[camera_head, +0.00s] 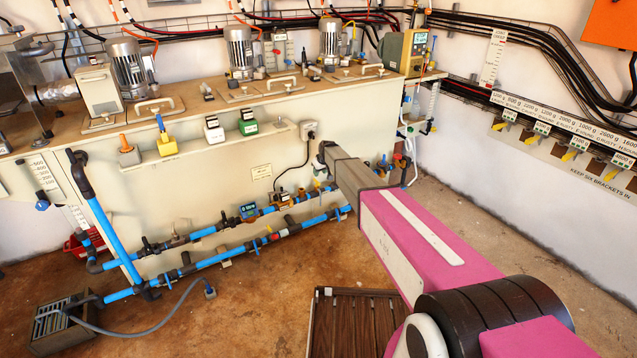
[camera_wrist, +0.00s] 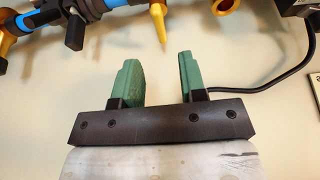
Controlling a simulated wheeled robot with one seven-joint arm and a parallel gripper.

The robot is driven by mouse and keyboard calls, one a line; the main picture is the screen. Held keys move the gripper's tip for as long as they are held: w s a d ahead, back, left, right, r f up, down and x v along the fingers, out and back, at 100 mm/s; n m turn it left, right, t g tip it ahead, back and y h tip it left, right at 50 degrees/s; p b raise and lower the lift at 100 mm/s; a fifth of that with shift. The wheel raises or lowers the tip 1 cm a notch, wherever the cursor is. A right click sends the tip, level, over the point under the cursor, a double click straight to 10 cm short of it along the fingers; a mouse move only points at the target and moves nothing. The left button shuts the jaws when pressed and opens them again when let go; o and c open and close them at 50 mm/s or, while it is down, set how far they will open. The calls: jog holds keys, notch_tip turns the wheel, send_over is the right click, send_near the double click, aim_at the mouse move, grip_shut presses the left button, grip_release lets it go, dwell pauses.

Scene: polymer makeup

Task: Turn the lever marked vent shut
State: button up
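In the wrist view my gripper (camera_wrist: 158,62) has two green fingers set well apart, with nothing between them but the pale panel behind. A yellow tapered lever (camera_wrist: 159,22) points toward the gap between the fingertips, just beyond them and apart from them. A black handle (camera_wrist: 74,32) sits on the blue pipe (camera_wrist: 32,16) at upper left. No vent marking is readable, so I cannot tell whether either is the vent lever. In the head view my arm reaches to the panel and hides the fingers.
Blue pipes (camera_head: 198,234) with several valves run low along the pale bench front (camera_head: 215,180). A black cable (camera_wrist: 290,82) curves beside the right finger. A slatted brown board (camera_head: 352,325) lies below my arm. A grey drain box (camera_head: 58,322) stands at lower left. Open floor lies between.

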aim_at(317, 181)
jog(key=x, duration=0.8)
jog(key=shift+w+f, duration=0.1)
jog(key=shift+f, duration=0.2)
grip_shut()
